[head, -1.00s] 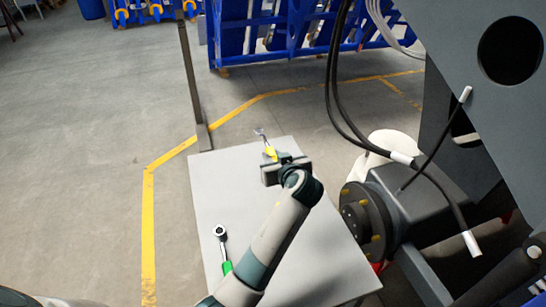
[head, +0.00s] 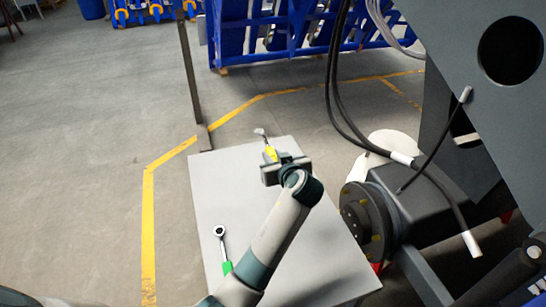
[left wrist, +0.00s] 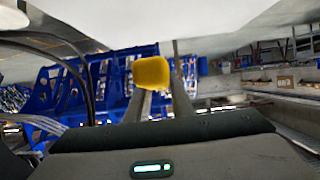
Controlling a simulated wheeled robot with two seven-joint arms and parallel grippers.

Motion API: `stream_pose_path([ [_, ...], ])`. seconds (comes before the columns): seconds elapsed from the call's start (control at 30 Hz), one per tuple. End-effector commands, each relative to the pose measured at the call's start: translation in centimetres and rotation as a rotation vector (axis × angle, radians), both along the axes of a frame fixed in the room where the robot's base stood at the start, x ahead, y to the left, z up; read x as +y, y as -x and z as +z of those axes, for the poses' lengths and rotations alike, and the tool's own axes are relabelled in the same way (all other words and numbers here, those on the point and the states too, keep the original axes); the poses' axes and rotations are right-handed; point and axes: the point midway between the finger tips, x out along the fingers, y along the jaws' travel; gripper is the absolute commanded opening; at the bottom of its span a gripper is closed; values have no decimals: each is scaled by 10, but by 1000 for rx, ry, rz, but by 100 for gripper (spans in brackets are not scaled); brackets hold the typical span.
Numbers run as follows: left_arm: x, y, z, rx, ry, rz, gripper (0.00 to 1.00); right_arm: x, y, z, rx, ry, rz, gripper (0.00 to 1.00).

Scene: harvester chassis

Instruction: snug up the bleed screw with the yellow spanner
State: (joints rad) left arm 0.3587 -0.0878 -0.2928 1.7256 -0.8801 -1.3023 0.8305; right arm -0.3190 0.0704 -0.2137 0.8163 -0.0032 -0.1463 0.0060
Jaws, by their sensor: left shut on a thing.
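The yellow spanner (head: 270,154) shows a yellow handle and a metal head pointing away, above the far end of the grey table (head: 225,180). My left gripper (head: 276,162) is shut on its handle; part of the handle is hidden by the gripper. In the left wrist view the blunt yellow end of the spanner (left wrist: 151,73) stands between the two fingers (left wrist: 156,103). I cannot pick out the bleed screw; the dark round hub (head: 365,225) of the chassis, with several yellowish bolts, is right of the table, apart from the spanner. My right gripper is not in view.
A ratchet spanner with a green handle (head: 226,267) lies at the table's near left. Black hoses (head: 334,100) with white ends hang before the grey chassis (head: 500,120). Blue racks (head: 290,35) stand behind. The table's middle and the floor at left are clear.

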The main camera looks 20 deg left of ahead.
Motion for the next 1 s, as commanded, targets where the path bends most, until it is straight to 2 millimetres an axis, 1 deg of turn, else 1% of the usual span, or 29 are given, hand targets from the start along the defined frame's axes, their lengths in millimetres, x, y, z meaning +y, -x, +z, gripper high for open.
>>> stream_pose_path([
  [0.23,1,0,4,-3,-1,-3,0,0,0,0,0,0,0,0],
  [0.37,6,0,20,-6,-2,-16,0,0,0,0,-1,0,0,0],
  [0.47,11,1,43,-10,-2,-45,0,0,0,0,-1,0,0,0],
  [0.57,13,5,72,-11,-3,-97,0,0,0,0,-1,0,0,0],
  [0.67,12,13,105,-12,-4,-176,0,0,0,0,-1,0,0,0],
  [0.7,11,18,119,-13,-4,-214,0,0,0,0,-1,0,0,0],
  [0.8,4,33,153,-14,-5,-321,0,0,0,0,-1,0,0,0],
  [0.9,-5,51,180,-12,-6,-430,0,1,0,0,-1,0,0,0],
  [1.0,-13,68,200,-9,-6,-522,0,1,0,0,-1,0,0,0],
])
